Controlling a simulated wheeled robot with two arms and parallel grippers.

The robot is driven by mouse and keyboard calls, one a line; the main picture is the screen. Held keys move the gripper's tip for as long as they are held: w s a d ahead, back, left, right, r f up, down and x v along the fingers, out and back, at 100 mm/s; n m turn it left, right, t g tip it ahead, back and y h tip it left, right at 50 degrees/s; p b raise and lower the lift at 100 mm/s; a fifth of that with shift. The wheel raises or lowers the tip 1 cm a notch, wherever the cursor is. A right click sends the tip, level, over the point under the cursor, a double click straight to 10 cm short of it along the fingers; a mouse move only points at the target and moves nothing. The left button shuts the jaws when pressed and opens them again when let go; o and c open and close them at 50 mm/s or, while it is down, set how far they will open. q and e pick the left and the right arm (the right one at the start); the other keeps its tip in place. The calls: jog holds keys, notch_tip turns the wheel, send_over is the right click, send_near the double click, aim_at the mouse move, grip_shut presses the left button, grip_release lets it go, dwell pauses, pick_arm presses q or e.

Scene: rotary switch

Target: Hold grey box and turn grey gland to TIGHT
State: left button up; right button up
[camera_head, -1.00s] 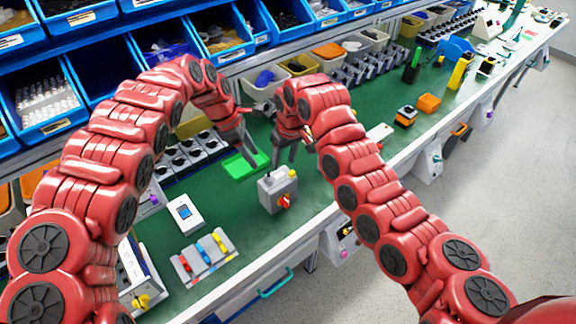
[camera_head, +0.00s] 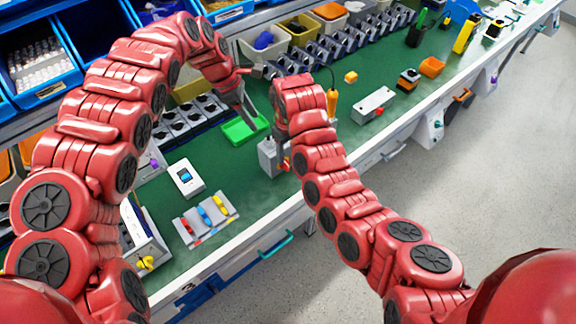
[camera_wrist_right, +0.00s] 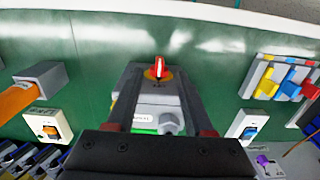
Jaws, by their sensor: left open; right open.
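The grey box (camera_head: 267,157) stands on the green bench top, partly covered by my right arm in the head view. In the right wrist view the grey box (camera_wrist_right: 150,97) shows from above, with a red handle (camera_wrist_right: 159,69) on a yellow disc. A grey faceted part, seemingly the gland (camera_wrist_right: 171,123), sits on its near side beside a white label, too small to read. My right gripper (camera_wrist_right: 158,90) is open, its fingers over the box's two sides; contact cannot be told. My left gripper (camera_head: 248,113) is open and empty above the green tray, left of the box.
The green tray (camera_head: 236,137) lies behind the box. A white switch unit (camera_head: 186,178) and a panel with coloured levers (camera_head: 206,216) are at the front left. Blue bins fill the back left. A grey case (camera_head: 374,104) lies to the right.

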aim_at(288, 165)
jog(key=shift+s+f, duration=0.1)
jog(key=shift+f, duration=3.4)
grip_shut()
pick_arm(q)
jog(key=shift+o, duration=0.3)
